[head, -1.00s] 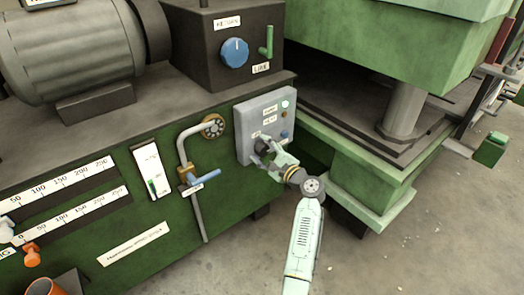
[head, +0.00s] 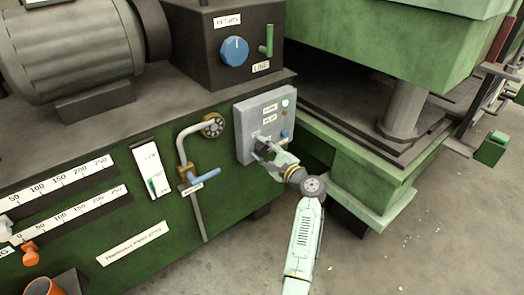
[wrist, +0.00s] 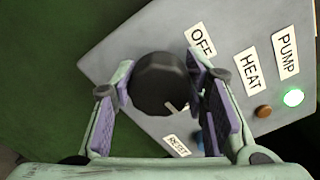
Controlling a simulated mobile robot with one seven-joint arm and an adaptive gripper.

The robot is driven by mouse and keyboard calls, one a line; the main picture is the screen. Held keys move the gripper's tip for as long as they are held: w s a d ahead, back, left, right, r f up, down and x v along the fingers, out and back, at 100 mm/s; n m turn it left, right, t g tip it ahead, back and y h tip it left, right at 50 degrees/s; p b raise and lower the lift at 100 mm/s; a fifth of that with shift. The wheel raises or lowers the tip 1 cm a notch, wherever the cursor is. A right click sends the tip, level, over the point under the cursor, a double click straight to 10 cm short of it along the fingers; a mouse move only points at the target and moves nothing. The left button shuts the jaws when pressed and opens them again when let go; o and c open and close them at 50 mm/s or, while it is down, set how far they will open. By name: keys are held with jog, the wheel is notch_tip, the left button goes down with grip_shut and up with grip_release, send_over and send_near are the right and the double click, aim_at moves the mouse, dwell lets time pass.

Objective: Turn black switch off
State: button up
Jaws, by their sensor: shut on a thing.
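The black switch (wrist: 160,82) is a round knob on a grey control panel (wrist: 135,50). An "OFF" label (wrist: 200,40) sits beside it in the wrist view. A pale mark shows on the knob's lower right edge, towards the "RESET" label (wrist: 177,146). My gripper (wrist: 160,90) is shut on the knob, with one purple pad on each side. In the head view my gripper (head: 264,150) is at the panel's lower left and hides most of the knob.
The panel carries a lit green lamp (wrist: 293,98), a brown lamp (wrist: 262,111) and a blue button (head: 284,134). A pipe with a blue-handled valve (head: 204,179) stands left of the panel. A green press base (head: 365,175) is close on the right.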

jog(key=n+b, duration=0.4)
jog(key=shift+f, duration=0.3)
jog(key=n+b, duration=1)
jog(key=shift+n, duration=0.3)
jog(key=shift+r+n+b, duration=0.1)
jog(key=shift+n+b, duration=1.3)
jog(key=o, duration=1.1)
jog(key=shift+o, duration=0.2)
jog(key=shift+r, duration=0.15)
